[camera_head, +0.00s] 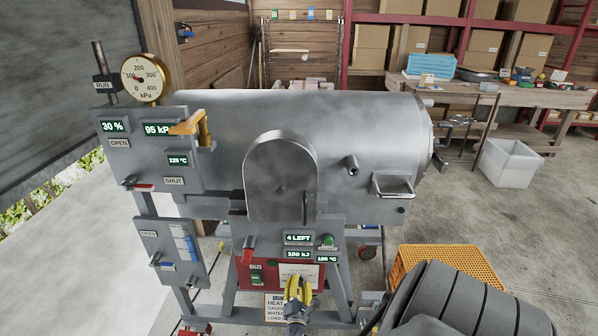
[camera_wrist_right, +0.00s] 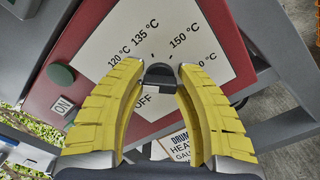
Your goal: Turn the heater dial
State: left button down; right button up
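The heater dial (camera_wrist_right: 159,74) is a small dark knob on a white scale plate (camera_wrist_right: 203,22) in a red panel. The scale reads OFF, 120 °C, 135 °C, 150 °C and one partly hidden mark; I cannot tell which one the knob points to. My right gripper (camera_wrist_right: 160,68) has its yellow fingertips on either side of the knob, and they appear to press on it. In the head view my right gripper (camera_head: 298,284) covers the dial, with the white plate (camera_head: 302,270) showing just above. My left gripper is in neither view.
A grey drum roaster (camera_head: 340,130) stands over the red panel (camera_head: 262,272). A green button (camera_wrist_right: 60,75) marked ON is left of the scale. A red lever (camera_head: 248,252) and green readouts (camera_head: 298,238) sit close above. An orange crate (camera_head: 450,262) stands to the right.

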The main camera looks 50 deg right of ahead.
grip_shut()
jog(key=shift+d, duration=0.15)
dwell(0.4)
